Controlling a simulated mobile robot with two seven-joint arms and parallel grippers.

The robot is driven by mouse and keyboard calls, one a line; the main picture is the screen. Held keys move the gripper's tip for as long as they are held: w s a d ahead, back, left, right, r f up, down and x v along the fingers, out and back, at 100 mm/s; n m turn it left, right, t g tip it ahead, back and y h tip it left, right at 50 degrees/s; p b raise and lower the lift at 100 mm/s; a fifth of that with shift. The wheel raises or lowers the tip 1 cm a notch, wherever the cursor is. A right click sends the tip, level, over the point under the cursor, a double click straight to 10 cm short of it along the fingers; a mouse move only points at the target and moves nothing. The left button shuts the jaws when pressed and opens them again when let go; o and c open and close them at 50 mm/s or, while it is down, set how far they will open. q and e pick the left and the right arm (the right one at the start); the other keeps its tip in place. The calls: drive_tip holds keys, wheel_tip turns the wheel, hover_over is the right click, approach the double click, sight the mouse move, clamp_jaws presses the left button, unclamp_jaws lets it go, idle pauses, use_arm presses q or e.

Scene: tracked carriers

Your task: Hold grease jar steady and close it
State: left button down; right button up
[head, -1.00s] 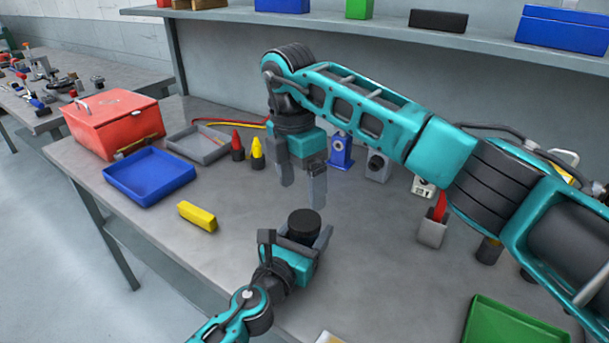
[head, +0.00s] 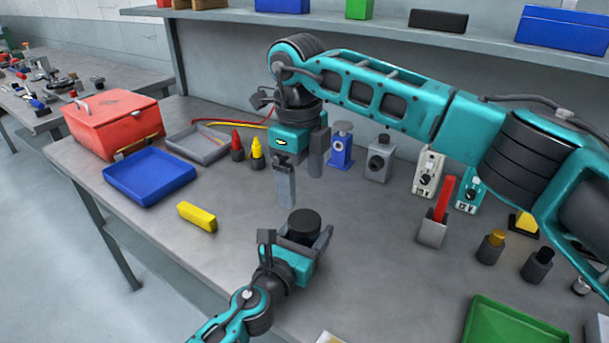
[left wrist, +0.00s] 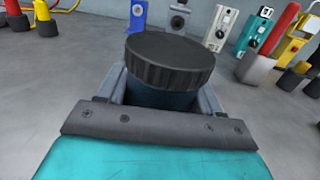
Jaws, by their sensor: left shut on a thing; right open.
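The grease jar (head: 302,234) stands upright on the workbench, mostly hidden by my left gripper. Its black ridged lid (head: 304,220) sits on top. In the left wrist view the lid (left wrist: 170,60) looks slightly tilted over the dark blue jar body (left wrist: 160,96); whether it is screwed down I cannot tell. My left gripper (head: 296,240) is shut on the jar body, one finger on each side. My right gripper (head: 301,188) is open and empty, pointing down above and behind the jar, apart from the lid.
A yellow block (head: 197,217), a blue tray (head: 150,177) and a red toolbox (head: 115,122) lie to the left. A grey holder with a red item (head: 432,232) and small bottles stand right. A green tray (head: 512,325) is at front right. A shelf (head: 350,22) spans the back.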

sight(304, 219)
drive_tip(key=n, duration=0.6)
drive_tip(key=shift+s+d+r, duration=0.1)
drive_tip(key=shift+d+r, duration=0.05)
drive_tip(key=n, duration=0.7)
drive_tip(key=shift+s+d, duration=0.1)
drive_tip(key=shift+s, duration=0.05)
drive_tip(key=shift+f, duration=4)
drive_tip(key=shift+c, duration=0.2)
